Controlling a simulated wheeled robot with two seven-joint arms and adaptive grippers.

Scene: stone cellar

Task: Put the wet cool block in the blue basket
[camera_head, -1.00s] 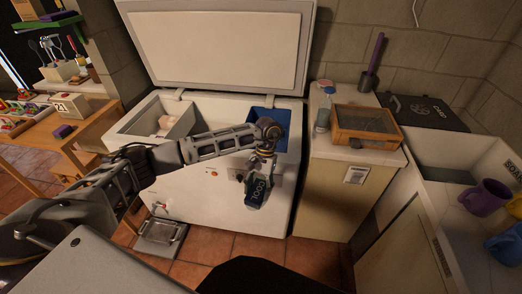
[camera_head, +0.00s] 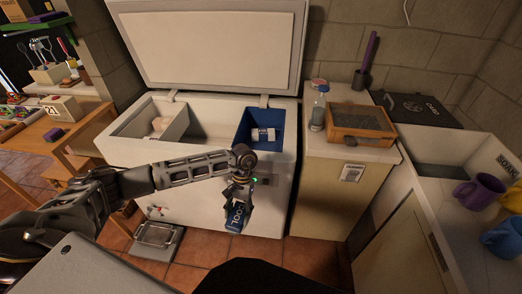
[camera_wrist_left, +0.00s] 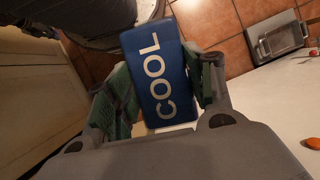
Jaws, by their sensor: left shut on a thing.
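A blue block marked COOL (camera_head: 235,217) is held by my left gripper (camera_head: 238,200) in front of the white chest freezer's face. In the left wrist view the block (camera_wrist_left: 158,75) sits between the two green-padded fingers of the left gripper (camera_wrist_left: 160,95). I cannot tell from the frames whether its surface is wet. The blue basket (camera_head: 281,144) hangs inside the open freezer at its right end, above and behind the gripper. A white and blue block (camera_head: 263,135) lies in it. My right gripper is not in view.
The freezer (camera_head: 215,124) has its lid raised; a grey bin (camera_head: 174,131) with pale things sits at its left. A counter right of it bears a bottle (camera_head: 319,112) and a wooden-framed box (camera_head: 361,122). A metal tray (camera_head: 156,241) lies on the floor.

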